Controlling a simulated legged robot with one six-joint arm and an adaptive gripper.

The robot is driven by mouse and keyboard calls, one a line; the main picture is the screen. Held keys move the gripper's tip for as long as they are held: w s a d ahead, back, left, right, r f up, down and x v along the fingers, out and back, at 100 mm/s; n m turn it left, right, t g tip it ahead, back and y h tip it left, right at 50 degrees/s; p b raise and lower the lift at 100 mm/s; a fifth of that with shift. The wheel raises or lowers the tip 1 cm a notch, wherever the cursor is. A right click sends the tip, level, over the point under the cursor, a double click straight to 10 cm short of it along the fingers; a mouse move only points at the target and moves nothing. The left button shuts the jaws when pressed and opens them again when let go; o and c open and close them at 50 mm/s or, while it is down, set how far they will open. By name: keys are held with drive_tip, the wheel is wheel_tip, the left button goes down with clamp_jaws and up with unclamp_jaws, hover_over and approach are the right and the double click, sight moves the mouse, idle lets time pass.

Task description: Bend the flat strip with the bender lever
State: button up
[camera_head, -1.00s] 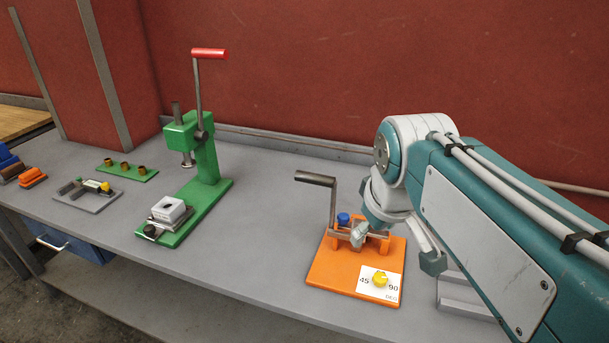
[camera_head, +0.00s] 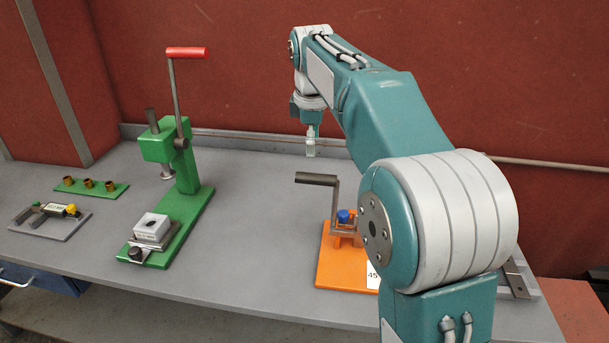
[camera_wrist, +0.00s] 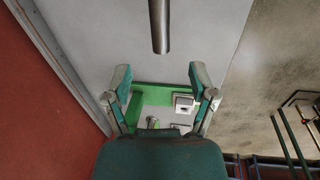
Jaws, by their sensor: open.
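The bender stands on an orange base (camera_head: 338,265) right of centre in the head view. Its lever (camera_head: 317,179) is up, with a grey handle pointing left. A blue knob (camera_head: 343,216) sits beside grey metal parts on the base. I cannot tell the flat strip apart from these parts, and my arm hides the bender's right side. My gripper (camera_head: 310,147) is raised above the bench, pointing down, behind and above the lever handle in the picture. In the wrist view my gripper (camera_wrist: 160,85) is open and empty. A grey rod (camera_wrist: 159,25), apparently the lever handle, is ahead of the fingers.
A green press (camera_head: 188,180) with a red-handled lever stands to the left, holding a white block (camera_head: 151,227). A green strip with brown bushings (camera_head: 88,184) and a grey fixture plate (camera_head: 50,220) lie farther left. The grey bench (camera_head: 255,215) is clear between press and bender.

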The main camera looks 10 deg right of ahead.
hover_over(314, 174)
drive_tip(key=d, duration=0.1)
drive_tip(key=f, duration=0.2)
drive_tip(key=s+f, duration=0.1)
drive_tip(key=f, duration=0.1)
drive_tip(key=shift+f, duration=0.3)
drive_tip(key=f, duration=0.1)
drive_tip(key=a+f, duration=0.1)
drive_tip(key=f, duration=0.1)
drive_tip(key=w+a+f, duration=0.1)
drive_tip(key=shift+f, duration=0.4)
drive_tip(key=shift+d+f, duration=0.1)
drive_tip(key=shift+f, duration=0.15)
drive_tip(key=shift+d+f, duration=0.1)
drive_tip(key=shift+d, duration=0.65)
drive_tip(key=shift+a, duration=0.1)
drive_tip(key=c, duration=0.8)
drive_tip(key=shift+a, duration=0.25)
clamp_jaws()
